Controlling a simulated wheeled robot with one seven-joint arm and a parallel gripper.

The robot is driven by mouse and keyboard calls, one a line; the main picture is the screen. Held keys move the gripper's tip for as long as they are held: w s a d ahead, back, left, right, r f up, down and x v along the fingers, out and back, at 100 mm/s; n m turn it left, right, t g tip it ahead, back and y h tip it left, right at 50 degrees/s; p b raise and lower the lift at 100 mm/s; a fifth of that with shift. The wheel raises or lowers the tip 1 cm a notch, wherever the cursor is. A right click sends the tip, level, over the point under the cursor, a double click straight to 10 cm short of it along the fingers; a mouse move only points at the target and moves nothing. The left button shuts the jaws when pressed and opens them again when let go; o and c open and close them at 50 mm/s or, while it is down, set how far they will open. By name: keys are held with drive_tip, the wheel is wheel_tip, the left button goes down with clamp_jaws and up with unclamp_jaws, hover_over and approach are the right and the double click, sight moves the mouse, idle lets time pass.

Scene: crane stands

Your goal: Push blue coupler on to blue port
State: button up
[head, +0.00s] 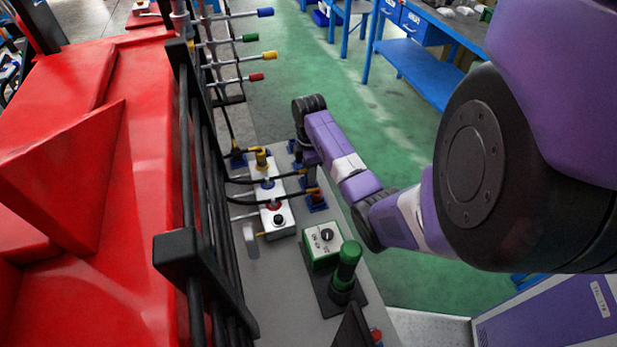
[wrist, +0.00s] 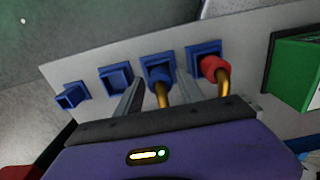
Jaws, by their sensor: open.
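In the wrist view, the blue coupler (wrist: 160,77) with its brass-coloured hose end sits at the mouth of a blue square port (wrist: 149,57). I cannot tell how deep it sits. My gripper (wrist: 160,74) is open, with one grey finger on each side of the coupler; whether either finger touches it is unclear. In the head view, my arm reaches down to the stand, and my fingers are hidden behind the wrist.
A red coupler (wrist: 213,66) sits at the port just right. Two empty blue sockets (wrist: 115,79) lie left. A green box (wrist: 297,72) stands at the right.

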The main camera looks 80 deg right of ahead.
clamp_jaws()
drive_tip(key=shift+r, duration=0.1)
drive_tip(key=shift+r+p, duration=2.4)
drive_tip(key=shift+p, duration=0.2)
